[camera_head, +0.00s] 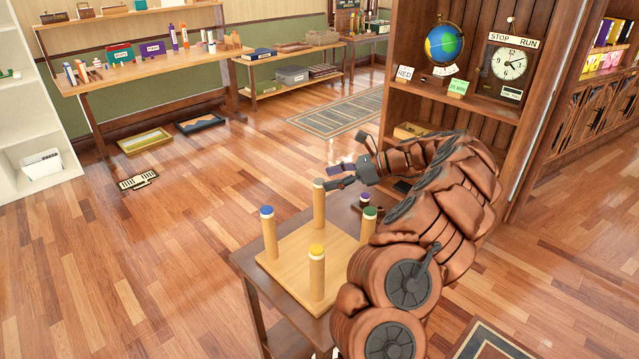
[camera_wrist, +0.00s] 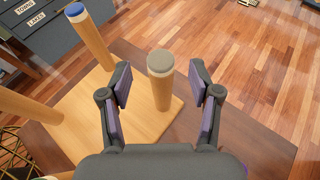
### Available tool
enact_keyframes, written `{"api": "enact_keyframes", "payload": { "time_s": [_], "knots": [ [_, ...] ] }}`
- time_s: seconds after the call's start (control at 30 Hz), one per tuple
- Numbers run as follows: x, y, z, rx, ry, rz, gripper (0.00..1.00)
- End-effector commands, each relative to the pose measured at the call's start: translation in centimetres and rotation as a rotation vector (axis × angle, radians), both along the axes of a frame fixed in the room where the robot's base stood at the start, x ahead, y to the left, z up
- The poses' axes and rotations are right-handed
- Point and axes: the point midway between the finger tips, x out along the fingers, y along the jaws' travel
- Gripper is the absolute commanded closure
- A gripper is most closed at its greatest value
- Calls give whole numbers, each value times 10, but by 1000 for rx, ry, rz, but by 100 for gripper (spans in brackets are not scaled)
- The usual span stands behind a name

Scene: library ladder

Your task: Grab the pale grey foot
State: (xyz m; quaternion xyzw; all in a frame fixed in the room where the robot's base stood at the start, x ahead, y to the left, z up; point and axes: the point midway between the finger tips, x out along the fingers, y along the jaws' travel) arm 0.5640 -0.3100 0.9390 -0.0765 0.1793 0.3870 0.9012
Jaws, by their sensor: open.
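The pale grey foot (camera_wrist: 160,62) is the grey cap on top of an upright wooden post (camera_wrist: 162,90). In the head view this post (camera_head: 319,210) stands at the far corner of a square wooden board (camera_head: 290,250). My gripper (camera_head: 337,176) is open beside the top of the post. In the wrist view the grey-capped post shows between my two open fingers (camera_wrist: 161,80), with a visible gap on each side. The post is upright and the fingers are not closed on it.
Posts with blue (camera_head: 267,211), yellow (camera_head: 316,250) and green (camera_head: 370,212) caps stand on the same board. A purple-capped piece (camera_head: 364,198) is near the green one. The board lies on a dark table (camera_head: 255,283). Open floor (camera_head: 190,215) lies left of it.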

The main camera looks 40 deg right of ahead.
Motion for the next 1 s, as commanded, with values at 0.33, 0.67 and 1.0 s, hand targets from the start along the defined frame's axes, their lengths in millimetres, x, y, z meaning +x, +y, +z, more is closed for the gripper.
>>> {"api": "enact_keyframes", "payload": {
  "time_s": [0.33,0.67,1.0],
  "knots": [
    [27,27,-17,-1,-1,2,37],
    [27,28,-18,-1,-1,1,49],
    [27,28,-18,0,0,1,80]
  ]
}}
